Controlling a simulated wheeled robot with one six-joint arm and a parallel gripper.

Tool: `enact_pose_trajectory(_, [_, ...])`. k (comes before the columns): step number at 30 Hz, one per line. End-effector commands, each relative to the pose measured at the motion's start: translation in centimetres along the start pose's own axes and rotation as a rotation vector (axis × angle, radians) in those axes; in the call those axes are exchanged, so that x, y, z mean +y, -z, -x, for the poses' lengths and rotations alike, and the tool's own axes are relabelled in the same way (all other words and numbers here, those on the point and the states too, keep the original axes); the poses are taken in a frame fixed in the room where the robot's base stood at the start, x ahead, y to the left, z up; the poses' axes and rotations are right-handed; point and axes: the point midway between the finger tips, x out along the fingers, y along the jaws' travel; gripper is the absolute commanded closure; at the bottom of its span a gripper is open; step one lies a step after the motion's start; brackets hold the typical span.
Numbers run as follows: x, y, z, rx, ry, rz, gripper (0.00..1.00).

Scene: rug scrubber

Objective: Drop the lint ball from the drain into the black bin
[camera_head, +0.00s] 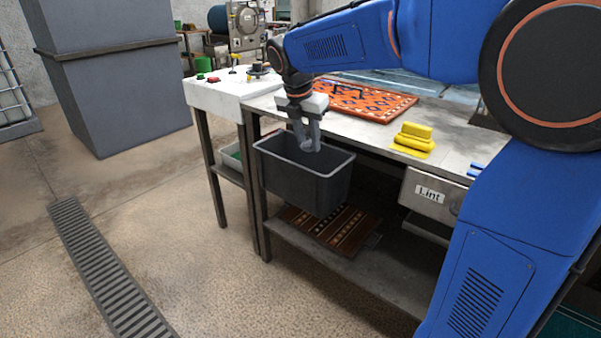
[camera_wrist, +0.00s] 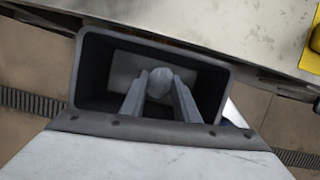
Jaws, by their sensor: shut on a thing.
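My gripper (camera_head: 308,141) is over the open top of the black bin (camera_head: 297,188), which hangs at the front edge of the table. In the wrist view my gripper (camera_wrist: 160,92) is shut on the grey lint ball (camera_wrist: 160,80), held between the fingertips. The bin's rim (camera_wrist: 87,62) surrounds the ball and fingertips in that view. A paler grey patch shows inside the bin, behind the ball. The ball is hard to make out in the head view. The drain (camera_head: 105,270) is a slatted grate in the floor at the left.
An orange patterned rug (camera_head: 365,101) and a yellow brush (camera_head: 413,138) lie on the table. A drawer labelled "Lint" (camera_head: 428,193) is at the right, below the tabletop. A folded rug (camera_head: 335,229) rests on the lower shelf. A grey pillar (camera_head: 115,85) stands at the left.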

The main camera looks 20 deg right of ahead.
Motion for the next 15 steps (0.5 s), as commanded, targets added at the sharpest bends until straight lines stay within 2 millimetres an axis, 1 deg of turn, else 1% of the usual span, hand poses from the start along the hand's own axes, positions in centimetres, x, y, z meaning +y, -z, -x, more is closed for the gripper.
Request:
enact_pose_trajectory(1, [0.0,0.0,0.0,0.0,0.0,0.0,0.67])
enact_pose_trajectory(2, [0.0,0.0,0.0,0.0,0.0,0.0,0.6])
enact_pose_trajectory(3, [0.0,0.0,0.0,0.0,0.0,0.0,0.5])
enact_pose_trajectory(11, [0.01,0.0,0.01,0.0,0.0,0.0,0.5])
enact_pose_trajectory(15, [0.04,-0.01,0.52,0.0,-0.001,0.0,0.5])
